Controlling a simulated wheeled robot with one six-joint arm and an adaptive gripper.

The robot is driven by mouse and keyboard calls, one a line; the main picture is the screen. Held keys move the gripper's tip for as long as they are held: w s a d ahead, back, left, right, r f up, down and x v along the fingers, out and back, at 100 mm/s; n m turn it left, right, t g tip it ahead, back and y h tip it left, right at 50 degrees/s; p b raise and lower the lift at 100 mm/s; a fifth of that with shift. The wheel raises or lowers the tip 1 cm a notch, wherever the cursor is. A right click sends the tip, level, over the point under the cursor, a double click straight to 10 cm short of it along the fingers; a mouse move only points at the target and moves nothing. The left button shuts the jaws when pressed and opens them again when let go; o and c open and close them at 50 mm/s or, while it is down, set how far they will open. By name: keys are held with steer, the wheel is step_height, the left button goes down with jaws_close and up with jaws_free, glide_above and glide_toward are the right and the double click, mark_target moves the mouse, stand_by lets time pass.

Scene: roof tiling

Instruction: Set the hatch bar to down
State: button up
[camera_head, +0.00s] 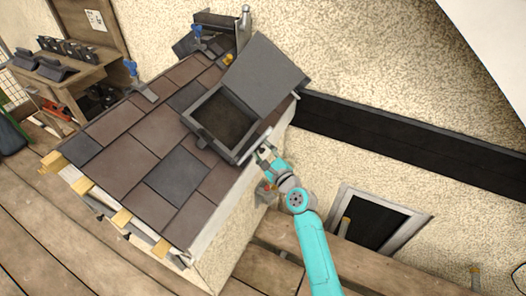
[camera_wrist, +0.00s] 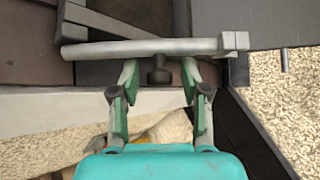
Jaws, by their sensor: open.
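The roof hatch (camera_head: 207,134) is a dark square frame set in the small tiled roof. Its grey lid (camera_head: 264,74) stands open toward the wall. The hatch bar (camera_wrist: 145,49) is a pale metal bar lying across the wrist view along the hatch's near edge, with a block at its right end and a dark knob (camera_wrist: 159,76) below it. In the head view the bar (camera_head: 256,139) is small beside the hatch. My gripper (camera_head: 266,153) is open at the bar; in the wrist view its fingers (camera_wrist: 160,75) stand either side of the knob. Contact cannot be told.
Brown and grey tiles (camera_head: 125,160) cover the roof slope. A wooden bench (camera_head: 62,84) with stacked dark pieces stands at the upper left. A dark band (camera_head: 400,142) runs along the rough wall, with a framed window (camera_head: 382,218) below. Wooden planks (camera_head: 60,235) form the floor.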

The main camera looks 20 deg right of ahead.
jaws_close()
steer(key=shift+w+d+f+g+y, duration=0.3)
steer(key=shift+w+f+g+y, duration=0.2)
steer(key=shift+w+g+y, duration=0.25)
steer(key=shift+w+f+g+y, duration=0.25)
steer(key=shift+f+g+y, duration=0.15)
steer(key=shift+y, duration=0.25)
steer(key=shift+w+a+f+m+g+y, duration=0.1)
steer(key=shift+w+f+m+g+y, duration=0.25)
steer(key=shift+f+g+y, duration=0.3)
steer(key=shift+w+a+f+m+g+y, duration=0.15)
steer(key=shift+w+f+g+y, duration=0.3)
steer(key=shift+y, duration=0.3)
